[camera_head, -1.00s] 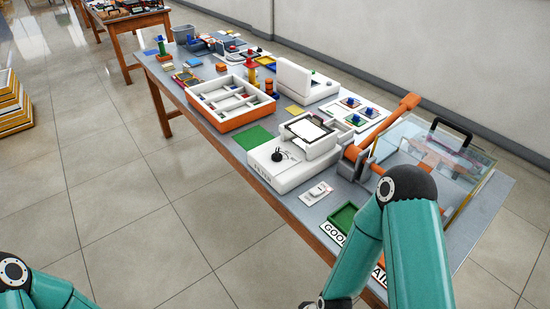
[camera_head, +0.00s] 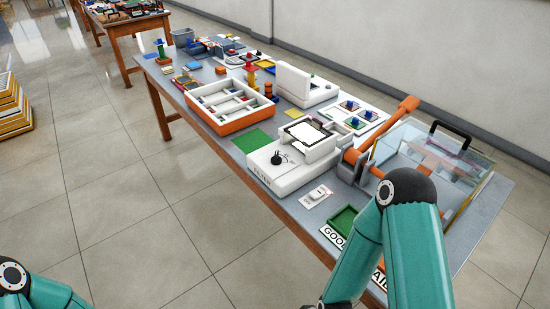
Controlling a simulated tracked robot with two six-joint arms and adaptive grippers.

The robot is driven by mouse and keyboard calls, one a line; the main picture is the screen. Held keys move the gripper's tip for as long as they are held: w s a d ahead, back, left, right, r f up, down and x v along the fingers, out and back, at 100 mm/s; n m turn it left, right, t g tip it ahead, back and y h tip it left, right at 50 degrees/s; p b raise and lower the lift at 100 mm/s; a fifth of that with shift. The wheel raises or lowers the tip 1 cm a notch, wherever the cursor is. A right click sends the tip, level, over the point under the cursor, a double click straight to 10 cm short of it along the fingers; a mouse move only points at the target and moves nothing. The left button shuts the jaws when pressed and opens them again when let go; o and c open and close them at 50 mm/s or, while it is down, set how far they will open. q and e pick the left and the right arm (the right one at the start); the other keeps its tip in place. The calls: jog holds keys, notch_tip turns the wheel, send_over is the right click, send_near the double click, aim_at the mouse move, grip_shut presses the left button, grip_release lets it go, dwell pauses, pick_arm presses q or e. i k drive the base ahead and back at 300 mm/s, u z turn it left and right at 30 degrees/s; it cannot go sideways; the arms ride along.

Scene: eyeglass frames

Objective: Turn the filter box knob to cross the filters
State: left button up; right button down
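The white filter box (camera_head: 287,177) stands on the grey table, right of the green mat. Its black round knob (camera_head: 276,159) sits on the front part of its top, beside small dark markings. A light panel with a dark frame (camera_head: 307,132) is on the box's rear part. The knob's exact angle is too small to read. My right arm comes in at the lower right and my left arm at the lower left. Both grippers are outside the picture, and neither arm covers the box.
A green mat (camera_head: 252,140) and an orange-white compartment tray (camera_head: 218,121) lie left of the box. A small white device (camera_head: 316,195) and a green tray (camera_head: 343,221) lie at its right. A glass-sided case with a black handle (camera_head: 451,134) and orange lever (camera_head: 392,122) stands further right.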

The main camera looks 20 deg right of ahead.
aim_at(276, 160)
jog(key=k, duration=1.25)
jog(key=u, duration=0.45)
jog(key=i, duration=1.75)
jog(key=z, duration=0.5)
